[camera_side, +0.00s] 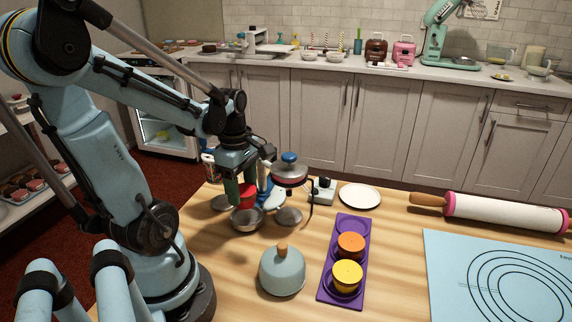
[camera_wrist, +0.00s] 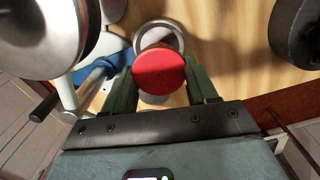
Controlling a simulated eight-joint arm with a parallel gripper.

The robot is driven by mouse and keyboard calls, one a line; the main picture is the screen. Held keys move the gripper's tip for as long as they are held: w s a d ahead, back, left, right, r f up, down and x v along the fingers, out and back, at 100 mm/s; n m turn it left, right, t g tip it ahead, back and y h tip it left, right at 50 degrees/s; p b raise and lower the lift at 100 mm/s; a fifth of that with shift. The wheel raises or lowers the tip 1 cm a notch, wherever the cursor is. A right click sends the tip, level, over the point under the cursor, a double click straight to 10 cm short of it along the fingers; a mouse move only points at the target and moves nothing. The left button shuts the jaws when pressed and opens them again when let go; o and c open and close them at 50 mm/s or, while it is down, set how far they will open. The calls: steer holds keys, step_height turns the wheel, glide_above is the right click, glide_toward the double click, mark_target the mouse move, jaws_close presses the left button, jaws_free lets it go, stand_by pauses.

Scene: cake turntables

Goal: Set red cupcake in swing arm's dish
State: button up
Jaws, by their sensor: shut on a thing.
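The red cupcake (camera_side: 247,191) is held between the green fingers of my gripper (camera_side: 246,197). In the wrist view, the round red top of the cupcake (camera_wrist: 158,72) sits between both fingers. In the side view it is above a shallow metal dish (camera_side: 247,221); whether it touches the dish is unclear. Other small metal dishes stand at the left (camera_side: 222,203) and right (camera_side: 288,216). A blue post (camera_side: 265,186) stands just right of the gripper. Which dish belongs to the swing arm is partly hidden by my gripper. A metal dish rim (camera_wrist: 160,31) shows past the cupcake in the wrist view.
A blue-knobbed stand (camera_side: 289,171) rises close right of my gripper. A grey dome (camera_side: 282,272) and a purple tray (camera_side: 327,286) with orange (camera_side: 351,245) and yellow (camera_side: 347,276) cupcakes are in front. A white plate (camera_side: 360,196) and rolling pin (camera_side: 498,213) lie right.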

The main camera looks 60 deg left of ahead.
mark_target(242, 189)
steer(key=shift+f, duration=1.8)
steer(key=shift+f, duration=0.15)
steer(key=o, duration=1.1)
steer(key=shift+c, duration=0.2)
steer(key=shift+s+a+r, duration=0.1)
steer(key=shift+r, duration=3)
steer(key=shift+s+a+r, duration=0.1)
steer(key=shift+r, duration=3)
